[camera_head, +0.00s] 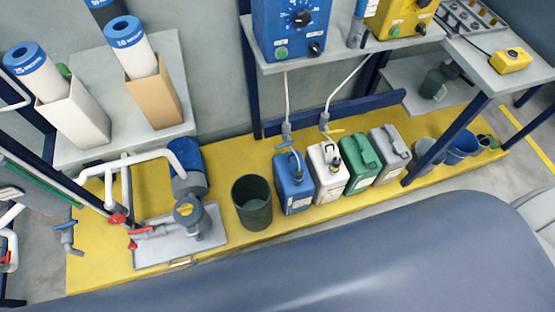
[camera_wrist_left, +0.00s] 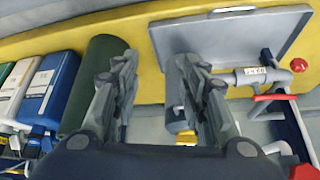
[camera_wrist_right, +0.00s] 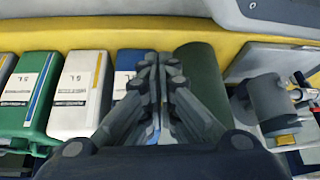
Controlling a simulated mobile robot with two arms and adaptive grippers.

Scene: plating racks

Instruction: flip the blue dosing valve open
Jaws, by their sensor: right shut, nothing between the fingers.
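The blue dosing valve (camera_head: 285,146) shows in the head view as a small blue lever on a grey fitting. It hangs on a pale hose above the blue jug (camera_head: 293,183). I cannot tell its exact lever angle. My right gripper (camera_wrist_right: 155,62) is shut and empty in the right wrist view, in front of the blue jug. A thin blue strip shows low between its fingers; I cannot tell what it is. My left gripper (camera_wrist_left: 150,65) is open and empty in the left wrist view, between the green bin and the pump tray. Neither gripper is clear in the head view.
A similar yellow-levered valve (camera_head: 334,131) hangs over the white jug (camera_head: 327,172). Green (camera_head: 363,163) and grey (camera_head: 389,153) jugs stand to its right. The dark green bin (camera_head: 252,203) stands left of the blue jug. The pump tray (camera_head: 205,240) has red-handled valves.

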